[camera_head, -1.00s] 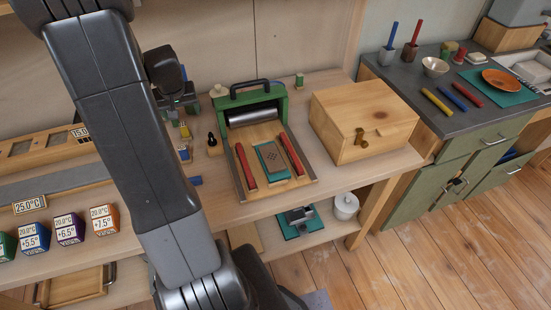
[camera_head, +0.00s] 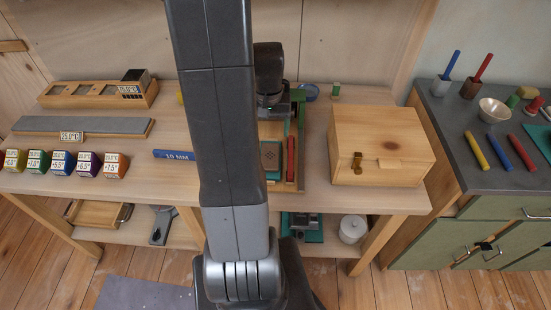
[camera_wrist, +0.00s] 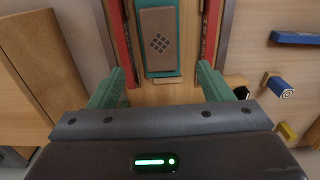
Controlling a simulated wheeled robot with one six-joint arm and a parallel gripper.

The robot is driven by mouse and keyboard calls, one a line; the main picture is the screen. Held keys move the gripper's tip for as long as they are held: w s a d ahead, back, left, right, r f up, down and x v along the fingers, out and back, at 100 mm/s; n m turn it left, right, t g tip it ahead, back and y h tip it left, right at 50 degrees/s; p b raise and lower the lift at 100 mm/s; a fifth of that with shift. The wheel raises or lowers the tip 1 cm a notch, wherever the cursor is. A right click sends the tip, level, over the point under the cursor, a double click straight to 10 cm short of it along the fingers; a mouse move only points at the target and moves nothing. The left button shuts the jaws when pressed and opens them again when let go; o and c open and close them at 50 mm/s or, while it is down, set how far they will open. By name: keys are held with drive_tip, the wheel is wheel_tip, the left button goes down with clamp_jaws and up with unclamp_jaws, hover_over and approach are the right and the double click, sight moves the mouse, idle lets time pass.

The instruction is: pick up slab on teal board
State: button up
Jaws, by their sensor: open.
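The slab (camera_wrist: 158,42) is a brown-grey rectangle with a dark diamond dot pattern. It lies on the teal board (camera_wrist: 179,18) in the wrist view. In the head view the slab (camera_head: 270,155) and board (camera_head: 272,176) show partly, beside my arm, which hides the left of them. The board lies on a wooden bed between two red bars (camera_wrist: 211,30). My gripper (camera_wrist: 161,70) is open and empty. Its green fingers stand either side of the slab's near end, apart from it; their height above it is unclear.
A wooden box (camera_head: 382,146) stands right of the press bed on the bench. A blue block (camera_head: 174,155) lies left of my arm. Several labelled cubes (camera_head: 62,162) line the bench's left front. A side counter (camera_head: 465,135) holds pens, cups and a bowl.

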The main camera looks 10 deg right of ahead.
sight(270, 155)
wheel_tip(270, 155, down, 11)
drive_tip(key=shift+f+p, duration=0.15)
drive_tip(key=shift+p, duration=0.4)
drive_tip(key=c, duration=1)
drive_tip(key=shift+o, duration=0.2)
